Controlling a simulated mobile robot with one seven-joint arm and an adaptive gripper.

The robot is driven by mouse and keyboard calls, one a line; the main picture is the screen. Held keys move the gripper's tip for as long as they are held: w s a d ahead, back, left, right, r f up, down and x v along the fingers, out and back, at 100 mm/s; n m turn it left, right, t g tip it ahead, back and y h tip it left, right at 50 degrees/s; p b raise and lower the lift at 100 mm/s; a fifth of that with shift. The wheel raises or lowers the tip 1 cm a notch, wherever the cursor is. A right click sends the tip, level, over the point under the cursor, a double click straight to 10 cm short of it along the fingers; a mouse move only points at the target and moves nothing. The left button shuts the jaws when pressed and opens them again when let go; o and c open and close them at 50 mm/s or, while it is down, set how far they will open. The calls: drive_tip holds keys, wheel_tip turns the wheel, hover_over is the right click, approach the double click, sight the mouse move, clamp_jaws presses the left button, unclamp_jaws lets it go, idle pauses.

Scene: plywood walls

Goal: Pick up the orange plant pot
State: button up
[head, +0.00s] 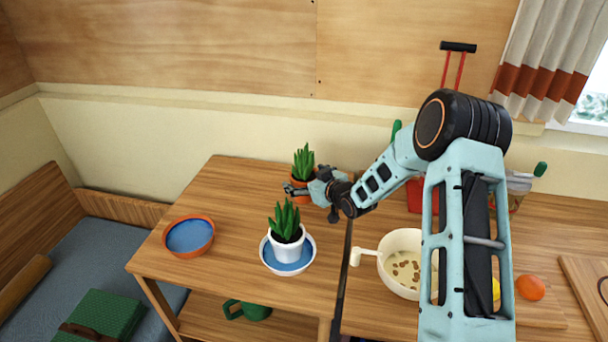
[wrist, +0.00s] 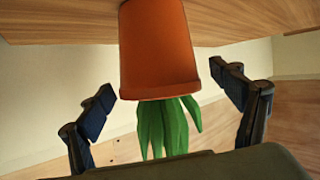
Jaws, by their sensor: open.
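The orange plant pot (wrist: 158,50) holds a green plant and fills the upper middle of the wrist view, which appears upside down. In the head view the pot (head: 297,188) stands upright at the back of the wooden table, partly hidden by my gripper (head: 296,190). My gripper is open, and in the wrist view its two fingers (wrist: 168,95) are on either side of the pot, with visible gaps. The pot appears to rest on the table surface.
A white plant pot (head: 288,243) stands in a blue-lined white dish (head: 268,257) in front. An orange-rimmed blue dish (head: 189,236) lies at the table's left. A cream pan (head: 399,240) stands right of the table's edge. Bare table lies between the dishes.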

drive_tip(key=shift+w+a+f, duration=0.15)
drive_tip(key=shift+w, duration=0.15)
drive_tip(key=c, duration=1.7)
drive_tip(key=shift+c, duration=0.6)
